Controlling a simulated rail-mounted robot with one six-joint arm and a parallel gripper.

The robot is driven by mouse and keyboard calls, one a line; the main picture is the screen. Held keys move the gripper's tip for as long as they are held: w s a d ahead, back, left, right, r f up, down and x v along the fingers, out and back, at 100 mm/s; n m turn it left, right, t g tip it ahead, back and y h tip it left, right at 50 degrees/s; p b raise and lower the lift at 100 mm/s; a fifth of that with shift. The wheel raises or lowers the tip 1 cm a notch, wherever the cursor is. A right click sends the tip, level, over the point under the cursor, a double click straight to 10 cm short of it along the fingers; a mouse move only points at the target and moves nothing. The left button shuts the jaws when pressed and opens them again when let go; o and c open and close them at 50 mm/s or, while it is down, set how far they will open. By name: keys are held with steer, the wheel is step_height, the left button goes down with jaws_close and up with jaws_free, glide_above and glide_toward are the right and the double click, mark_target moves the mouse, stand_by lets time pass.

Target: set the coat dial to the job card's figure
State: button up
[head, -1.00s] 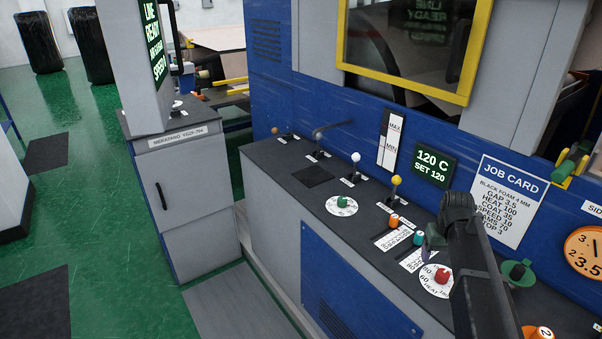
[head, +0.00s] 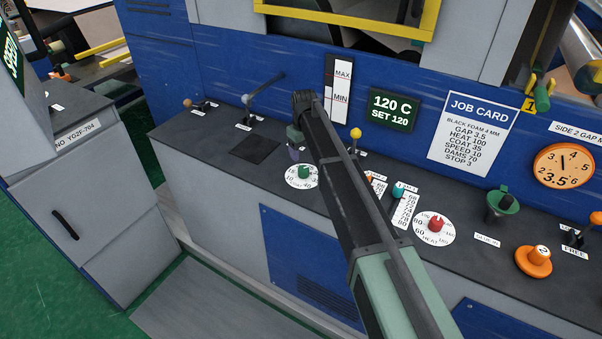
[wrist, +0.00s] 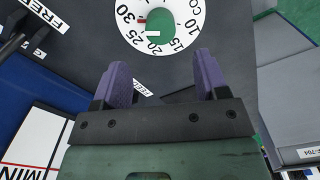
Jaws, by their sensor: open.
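The coat dial, a white disc (head: 289,180) with a green knob (head: 303,172), lies on the dark console top in the head view. Figures 10 to 30 are readable. A pale line lies near 20 and 25, and a small red mark near 30; the exact setting is unclear. The job card (head: 472,130) reads COAT 35. My gripper (wrist: 162,72) is open and empty, its purple fingers apart and short of the knob in the wrist picture.
The heat dial's red knob (head: 436,224), a teal knob (head: 398,191) and a yellow-topped lever (head: 356,133) are right of my gripper. A grey-topped lever (head: 246,98) stands left. An orange knob (head: 540,256) sits farther right. The dark pad (head: 255,149) is clear.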

mark_target(304, 168)
step_height(304, 168, down, 9)
steer(key=b, duration=0.7)
steer(key=shift+r, duration=0.25)
steer(key=c, duration=0.9)
steer(key=shift+m, duration=0.5)
steer(key=m, duration=0.4)
steer(key=shift+m, duration=0.3)
steer(key=m, duration=0.5)
steer(key=shift+m, duration=0.3)
